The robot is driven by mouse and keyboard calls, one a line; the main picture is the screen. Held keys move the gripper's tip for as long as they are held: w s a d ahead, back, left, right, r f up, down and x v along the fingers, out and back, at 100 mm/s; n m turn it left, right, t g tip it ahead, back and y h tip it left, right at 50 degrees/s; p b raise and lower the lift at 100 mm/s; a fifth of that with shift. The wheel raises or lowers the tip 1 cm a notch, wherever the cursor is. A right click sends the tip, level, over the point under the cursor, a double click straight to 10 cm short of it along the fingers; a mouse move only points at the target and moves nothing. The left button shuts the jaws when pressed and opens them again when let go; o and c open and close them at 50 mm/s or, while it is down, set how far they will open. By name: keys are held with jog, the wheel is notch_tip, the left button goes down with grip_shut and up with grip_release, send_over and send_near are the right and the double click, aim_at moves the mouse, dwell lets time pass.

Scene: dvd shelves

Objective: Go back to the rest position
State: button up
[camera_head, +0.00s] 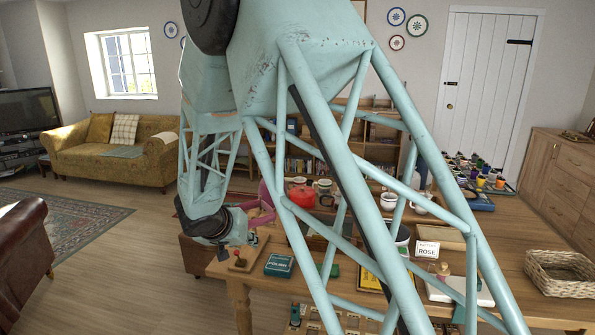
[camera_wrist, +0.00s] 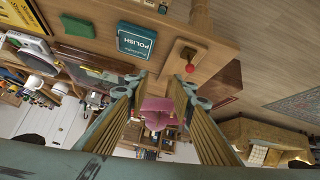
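My gripper (camera_head: 252,212) is at the left end of the wooden table, seen small below my arm in the head view. In the wrist view its two fingers (camera_wrist: 160,84) stand well apart, so it is open. A pink object (camera_wrist: 157,113) shows between the fingers; it also appears beside the gripper in the head view (camera_head: 266,194). It looks to be beyond the fingers, not gripped, though its exact distance is unclear. My arm hides much of the middle of the head view.
The wooden table (camera_head: 520,240) carries a teal POLISH box (camera_head: 279,266), a small red-knobbed wooden piece (camera_head: 240,258), a red round pot (camera_head: 302,196), a ROSE sign (camera_head: 427,249) and a wicker basket (camera_head: 562,274). A sofa (camera_head: 115,155) stands behind left; open floor lies left.

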jog(key=s+d+r+m+g+h, duration=0.1)
jog(key=s+d+r, duration=0.5)
jog(key=d, duration=0.6)
jog(key=s+d+r+g+p, duration=0.1)
jog(key=s+d+r, duration=0.55)
jog(key=d, duration=0.45)
jog(key=s+d+r+m+g+h, duration=0.1)
jog(key=s+d+r, duration=0.5)
jog(key=d, duration=0.6)
jog(key=s+d+r+g, duration=0.1)
jog(key=s+d+r, duration=0.25)
jog(key=s, duration=0.55)
jog(key=s+d+r, duration=0.3)
jog(key=s+d, duration=0.1)
jog(key=s, duration=0.5)
jog(key=s+a+n+y, duration=0.2)
jog(key=s+a+y, duration=0.1)
jog(key=s, duration=1.4)
jog(key=shift+s, duration=0.4)
jog(key=shift+f, duration=0.1)
jog(key=shift+d, duration=0.15)
